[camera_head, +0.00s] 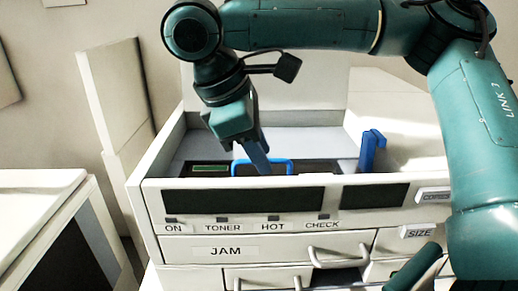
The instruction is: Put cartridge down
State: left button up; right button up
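A dark cartridge (222,170) with a blue loop handle (283,163) shows low inside the open bay of a white office machine. The front wall hides its lower part, so I cannot tell whether it rests on the bay floor. My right gripper (258,161) reaches down into the bay from above. Its blue-grey finger crosses the handle in the picture. The fingers overlap from this angle, so their gap and their grip on the handle cannot be seen.
The machine's front panel (270,247) has labels and a drawer handle (340,255). A blue upright lever (371,150) stands at the bay's right side. White panels rise at left and behind. My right arm spans the top and right. Another white unit (40,190) stands at left.

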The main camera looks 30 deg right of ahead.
jog(key=p+v, duration=0.2)
jog(key=v, duration=1)
jog(key=shift+r, duration=0.15)
